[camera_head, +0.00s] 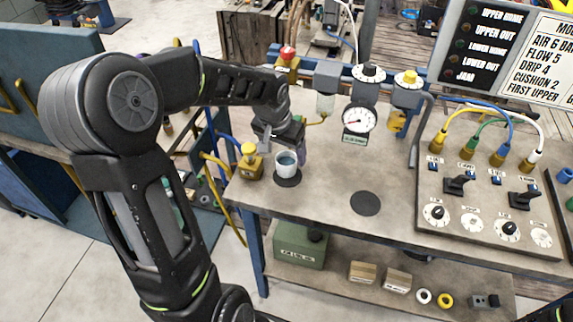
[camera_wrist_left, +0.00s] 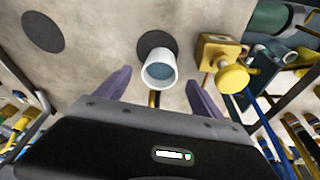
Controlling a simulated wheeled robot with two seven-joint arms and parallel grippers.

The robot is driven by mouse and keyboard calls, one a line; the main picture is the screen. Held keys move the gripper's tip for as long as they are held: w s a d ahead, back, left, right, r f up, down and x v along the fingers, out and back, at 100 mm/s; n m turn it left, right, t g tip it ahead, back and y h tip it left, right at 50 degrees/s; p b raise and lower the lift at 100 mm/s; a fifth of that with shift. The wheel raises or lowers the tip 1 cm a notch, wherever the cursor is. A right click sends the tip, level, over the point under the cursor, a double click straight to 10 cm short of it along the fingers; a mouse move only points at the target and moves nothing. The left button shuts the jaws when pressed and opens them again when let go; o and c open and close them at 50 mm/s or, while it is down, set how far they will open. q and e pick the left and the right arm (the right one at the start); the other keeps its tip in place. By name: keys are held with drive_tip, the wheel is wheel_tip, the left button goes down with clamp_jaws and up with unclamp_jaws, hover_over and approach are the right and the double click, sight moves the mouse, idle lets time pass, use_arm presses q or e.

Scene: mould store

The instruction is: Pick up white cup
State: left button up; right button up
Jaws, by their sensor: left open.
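The white cup (camera_head: 286,167) stands on a dark round pad (camera_head: 289,180) near the left end of the workbench. Its inside is blue-grey. My left gripper (camera_head: 281,142) is just behind and above the cup in the head view, open and empty. In the left wrist view the cup (camera_wrist_left: 159,74) shows between the two purple fingers, nearer their tips, with its open top facing the camera. I cannot tell whether a finger touches it. My right gripper is not in view.
A brass block with a yellow knob (camera_head: 250,163) stands close left of the cup. A pressure gauge (camera_head: 357,120) and valves stand behind it to the right. An empty dark pad (camera_head: 365,203) lies on clear benchtop. A control panel (camera_head: 484,212) with cables is at right.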

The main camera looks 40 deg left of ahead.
sight(287, 160)
use_arm(q)
drive_tip(key=p+x, duration=0.1)
drive_tip(key=x, duration=0.3)
drive_tip(key=shift+w+f, duration=0.1)
drive_tip(key=shift+f, duration=0.25)
drive_tip(key=shift+c, duration=0.4)
drive_tip(key=c, duration=1.5)
drive_tip(key=shift+o, duration=0.2)
drive_tip(key=shift+r, duration=0.1)
